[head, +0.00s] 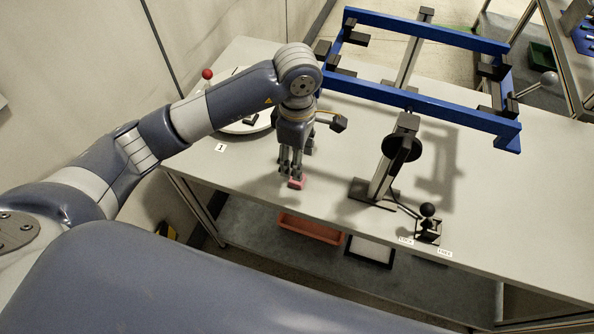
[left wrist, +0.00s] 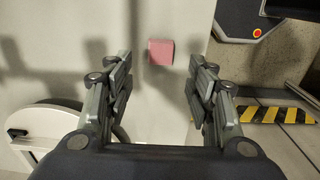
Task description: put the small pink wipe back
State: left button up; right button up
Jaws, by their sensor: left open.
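The small pink wipe (head: 298,184) lies on the grey table near its front edge, partly hidden behind my gripper in the head view. It shows as a pink square in the left wrist view (left wrist: 161,52), ahead of and between the two fingers, with the pale tabletop around it. My left gripper (head: 290,172) points down just above the wipe. Its fingers (left wrist: 160,78) are spread and nothing is between them. Whether a fingertip touches the wipe, I cannot tell. My right gripper is in neither view.
A blue frame (head: 420,108) on a stand takes up the table's middle and back. A small lever box (head: 428,230) sits at the front edge. A round white plate (head: 236,128) is at the left. Below are a red tray (head: 310,229) and a black-rimmed tray (head: 370,251).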

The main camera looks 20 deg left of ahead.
pick_arm(q)
notch_tip(320, 180, up, 5)
jog(key=shift+b, duration=0.45)
dwell(0.3)
